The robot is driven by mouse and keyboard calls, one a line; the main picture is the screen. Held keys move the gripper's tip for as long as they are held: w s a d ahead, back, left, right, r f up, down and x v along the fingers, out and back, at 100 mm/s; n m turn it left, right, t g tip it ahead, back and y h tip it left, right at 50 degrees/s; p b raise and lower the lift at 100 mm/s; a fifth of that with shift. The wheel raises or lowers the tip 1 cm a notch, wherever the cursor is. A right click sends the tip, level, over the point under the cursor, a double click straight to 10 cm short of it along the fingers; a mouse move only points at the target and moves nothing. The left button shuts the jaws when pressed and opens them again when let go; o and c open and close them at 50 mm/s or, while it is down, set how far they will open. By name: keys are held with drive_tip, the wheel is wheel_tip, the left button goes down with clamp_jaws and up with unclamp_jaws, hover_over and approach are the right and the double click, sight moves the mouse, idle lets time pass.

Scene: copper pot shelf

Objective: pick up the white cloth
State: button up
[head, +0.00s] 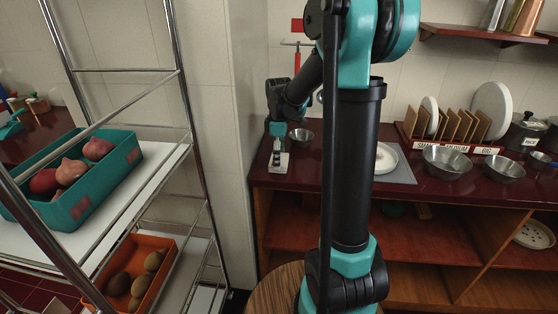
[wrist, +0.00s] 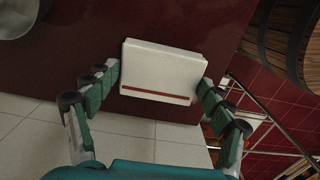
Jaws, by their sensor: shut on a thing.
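The white cloth (wrist: 162,68) is a folded, flat rectangle with a red stripe along one edge. In the wrist view it lies between the two fingers of my gripper (wrist: 158,82), which press on its left and right sides. In the head view the cloth (head: 271,168) is a small pale patch at the left end of the dark red counter, directly under my gripper (head: 276,158). My gripper points down and is shut on the cloth. I cannot tell whether the cloth touches the counter or is slightly above it.
A metal bowl (head: 301,137) stands just right of the cloth on the counter (head: 310,177). A plate (head: 384,158) on a grey mat and more bowls (head: 447,161) are farther right. A wire shelf with a teal crate (head: 100,185) and an orange crate (head: 168,250) stands left.

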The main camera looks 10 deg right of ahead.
drive_tip(key=shift+r, duration=0.15)
wheel_tip(320, 180, up, 20)
idle(0.4)
drive_tip(key=o, duration=0.4)
drive_tip(key=shift+c, duration=1.4)
drive_tip(key=shift+f, duration=0.2)
